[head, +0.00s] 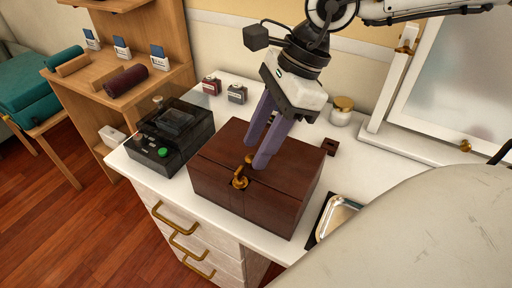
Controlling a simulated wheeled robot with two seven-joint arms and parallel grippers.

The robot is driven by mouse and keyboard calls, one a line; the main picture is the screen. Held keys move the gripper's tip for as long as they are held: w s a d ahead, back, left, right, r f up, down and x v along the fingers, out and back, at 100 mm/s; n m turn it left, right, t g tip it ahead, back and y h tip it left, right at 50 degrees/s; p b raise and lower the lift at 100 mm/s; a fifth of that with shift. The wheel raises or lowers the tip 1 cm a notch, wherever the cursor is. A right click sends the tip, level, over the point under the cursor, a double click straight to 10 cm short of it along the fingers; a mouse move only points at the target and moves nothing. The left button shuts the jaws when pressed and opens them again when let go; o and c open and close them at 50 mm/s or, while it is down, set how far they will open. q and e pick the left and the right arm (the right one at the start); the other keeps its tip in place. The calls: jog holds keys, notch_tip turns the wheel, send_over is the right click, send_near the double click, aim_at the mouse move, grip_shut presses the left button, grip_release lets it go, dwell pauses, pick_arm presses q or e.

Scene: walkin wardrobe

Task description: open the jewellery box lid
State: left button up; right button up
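The jewellery box (215,176) is a dark brown wooden box on the white counter. Its lid (287,171) is down. A brass clasp (239,181) sits at its front, with a brass piece standing up at the lid's front edge. My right gripper (255,155) comes down from above with two purple fingers. Its fingertips are over the front of the lid, beside the upper brass piece. A gap shows between the fingers, and nothing is clearly held. Whether a fingertip touches the brass is hard to see. My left gripper is not in view.
A black case with a clear top and green button (162,153) stands close left of the box. A metal tray (336,219) lies close to its right. Small bottles (237,93), a gold-lidded jar (342,110) and a white-framed mirror (450,85) stand behind.

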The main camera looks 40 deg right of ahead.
jog(key=shift+w+a+f, duration=0.1)
jog(key=shift+a+f, duration=0.15)
jog(key=shift+f, duration=0.45)
grip_shut()
jog(key=shift+r, duration=0.1)
